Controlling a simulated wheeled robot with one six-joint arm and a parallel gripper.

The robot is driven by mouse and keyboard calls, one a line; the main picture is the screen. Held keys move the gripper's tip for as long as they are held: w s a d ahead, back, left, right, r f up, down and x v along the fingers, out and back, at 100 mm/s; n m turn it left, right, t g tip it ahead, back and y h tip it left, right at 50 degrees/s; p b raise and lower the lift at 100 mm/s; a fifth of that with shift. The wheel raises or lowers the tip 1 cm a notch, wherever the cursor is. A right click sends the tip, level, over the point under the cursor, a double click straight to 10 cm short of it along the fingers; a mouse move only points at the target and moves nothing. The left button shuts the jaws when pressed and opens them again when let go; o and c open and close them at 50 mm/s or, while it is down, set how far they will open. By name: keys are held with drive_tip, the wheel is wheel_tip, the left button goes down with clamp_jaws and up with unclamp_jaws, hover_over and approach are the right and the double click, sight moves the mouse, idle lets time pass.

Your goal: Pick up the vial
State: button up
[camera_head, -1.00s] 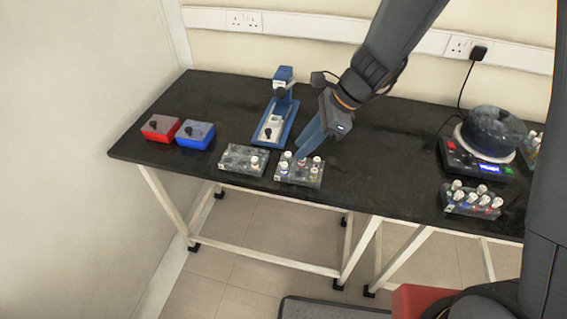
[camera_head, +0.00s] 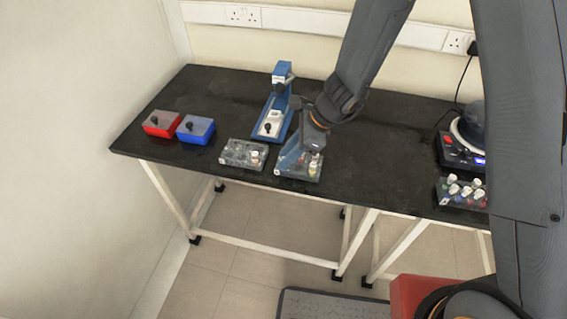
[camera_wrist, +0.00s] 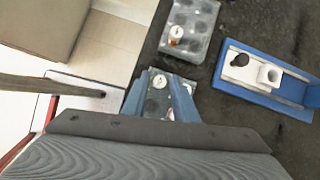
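My gripper (camera_head: 288,160) is low over a clear vial rack (camera_head: 305,177), hiding part of it. In the wrist view its two blue fingers (camera_wrist: 160,84) are apart. A white-capped vial (camera_wrist: 159,81) shows in the gap between them, without clear contact. More vials (camera_head: 313,163) stand at the rack's right side in the head view. Another white cap at the gripper's base is partly hidden in the wrist view. Which vial the task means cannot be told.
A second rack (camera_head: 243,154) with a vial (camera_wrist: 176,33) stands to the left. Behind is a blue and white device (camera_head: 270,125). Blue (camera_head: 196,130) and red (camera_head: 161,124) boxes sit at the left. A further vial rack (camera_head: 462,192) is at the right. The table front edge is close.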

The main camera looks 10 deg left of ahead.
clamp_jaws()
drive_tip(key=shift+r, duration=0.15)
